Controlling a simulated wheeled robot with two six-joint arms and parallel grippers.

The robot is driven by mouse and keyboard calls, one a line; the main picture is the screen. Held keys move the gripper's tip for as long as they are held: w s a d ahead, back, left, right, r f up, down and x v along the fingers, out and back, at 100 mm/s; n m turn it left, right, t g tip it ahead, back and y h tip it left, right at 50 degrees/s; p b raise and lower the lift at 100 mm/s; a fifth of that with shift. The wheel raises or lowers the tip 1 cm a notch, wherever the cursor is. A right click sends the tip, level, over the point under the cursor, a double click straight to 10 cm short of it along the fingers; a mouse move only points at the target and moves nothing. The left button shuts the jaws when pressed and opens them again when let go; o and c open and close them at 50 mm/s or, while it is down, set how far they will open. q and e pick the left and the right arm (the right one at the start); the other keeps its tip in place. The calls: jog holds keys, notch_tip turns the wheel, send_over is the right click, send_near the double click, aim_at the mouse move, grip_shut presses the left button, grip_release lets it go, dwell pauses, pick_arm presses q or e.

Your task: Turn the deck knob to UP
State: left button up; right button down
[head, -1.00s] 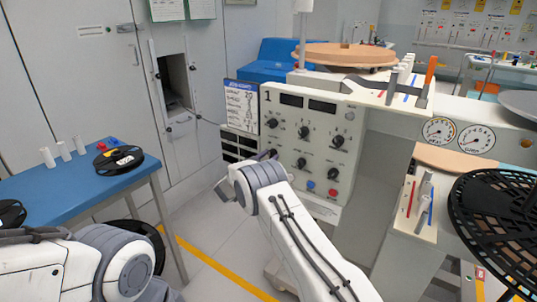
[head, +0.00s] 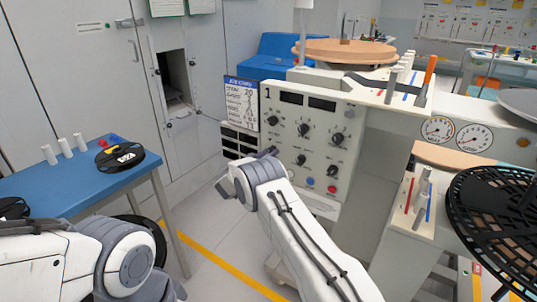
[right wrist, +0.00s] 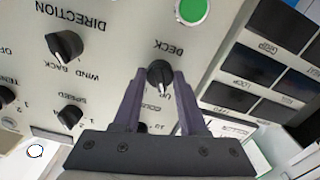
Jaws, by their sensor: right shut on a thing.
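The deck knob (right wrist: 159,73) is a black knob on the pale control panel (right wrist: 112,52), under an upside-down DECK label in the right wrist view. My right gripper (right wrist: 160,80) has its two dark fingers on either side of the knob, shut on it. I cannot read clearly which mark the knob points to. In the head view my right gripper (head: 266,154) is at the left side of the panel (head: 318,117), and my wrist hides the deck knob there. My left arm shows at lower left, but its gripper is out of view.
The direction knob (right wrist: 64,46), the speed knob (right wrist: 70,116) and a green button (right wrist: 193,10) are near the deck knob. A blue table (head: 70,189) stands at left. A black reel (head: 497,215) is at right. Floor is clear between table and panel.

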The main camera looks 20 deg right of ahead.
jog(key=shift+c, duration=2.3)
grip_release()
jog(key=v, duration=1)
jog(key=shift+s+a, duration=0.2)
